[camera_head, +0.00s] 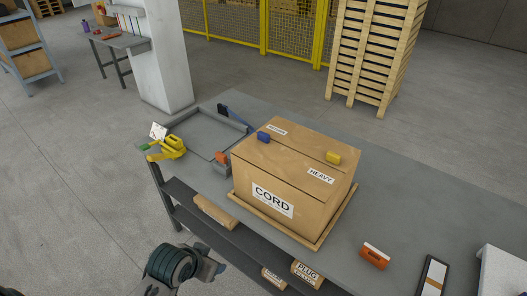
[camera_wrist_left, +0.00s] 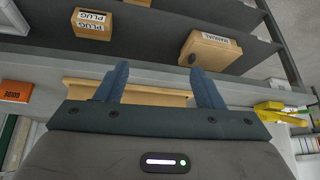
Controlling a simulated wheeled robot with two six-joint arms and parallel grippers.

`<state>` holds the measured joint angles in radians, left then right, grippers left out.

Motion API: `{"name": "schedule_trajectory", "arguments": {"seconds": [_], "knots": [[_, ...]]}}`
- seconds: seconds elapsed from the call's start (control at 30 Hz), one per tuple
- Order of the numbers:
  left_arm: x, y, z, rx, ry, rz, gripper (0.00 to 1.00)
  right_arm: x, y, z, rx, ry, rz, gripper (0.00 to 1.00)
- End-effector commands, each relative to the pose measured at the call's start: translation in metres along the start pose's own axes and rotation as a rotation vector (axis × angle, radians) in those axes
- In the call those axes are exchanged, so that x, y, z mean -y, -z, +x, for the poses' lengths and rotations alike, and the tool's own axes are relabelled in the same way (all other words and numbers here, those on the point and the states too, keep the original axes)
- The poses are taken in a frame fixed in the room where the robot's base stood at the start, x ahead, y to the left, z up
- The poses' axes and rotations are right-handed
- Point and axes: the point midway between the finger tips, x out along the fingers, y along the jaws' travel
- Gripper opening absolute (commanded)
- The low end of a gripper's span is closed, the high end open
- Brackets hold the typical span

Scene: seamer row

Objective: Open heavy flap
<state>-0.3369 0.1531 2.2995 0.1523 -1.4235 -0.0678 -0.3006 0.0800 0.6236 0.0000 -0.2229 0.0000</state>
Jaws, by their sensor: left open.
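A closed cardboard box (camera_head: 282,190) marked CORD sits on a shallow wooden tray (camera_head: 318,245) on the grey bench. Its top has a flap labelled HEAVY (camera_head: 320,175) with a yellow tab (camera_head: 333,157) near the right edge. A blue tab (camera_head: 263,137) stands near the left top edge, beside a second small label. My left arm is low in front of the bench in the head view, apart from the box. In the left wrist view my left gripper (camera_wrist_left: 161,73) is open, with nothing between its fingers. My right gripper is not in view.
A grey tray (camera_head: 205,133) and a yellow tool (camera_head: 170,147) lie left of the box. An orange block (camera_head: 375,255) and a framed panel (camera_head: 432,276) lie to its right. The shelf below holds cartons, including one marked PLUG (camera_head: 306,273).

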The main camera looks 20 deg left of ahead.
Motion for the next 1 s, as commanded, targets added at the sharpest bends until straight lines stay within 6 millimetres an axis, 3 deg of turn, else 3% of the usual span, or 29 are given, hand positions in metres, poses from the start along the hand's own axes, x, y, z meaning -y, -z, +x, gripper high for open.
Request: {"name": "schedule_trajectory", "arguments": {"seconds": [0.17,0.33,0.5,0.6,0.73,1.0], "knots": [[0.007,0.066,0.013,-0.126,-0.040,0.033,0.62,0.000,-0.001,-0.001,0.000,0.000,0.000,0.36],[0.020,0.159,0.022,-0.297,-0.090,0.065,0.62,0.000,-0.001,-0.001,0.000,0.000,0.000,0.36],[0.038,0.258,0.015,-0.480,-0.134,0.088,0.62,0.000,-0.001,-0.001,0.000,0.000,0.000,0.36],[0.046,0.298,0.005,-0.557,-0.149,0.093,0.62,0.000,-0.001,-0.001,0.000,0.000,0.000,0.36],[0.054,0.333,-0.005,-0.624,-0.163,0.094,0.62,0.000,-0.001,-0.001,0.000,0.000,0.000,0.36],[0.055,0.356,0.000,-0.651,-0.169,0.092,0.62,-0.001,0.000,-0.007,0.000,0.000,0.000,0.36]]}}
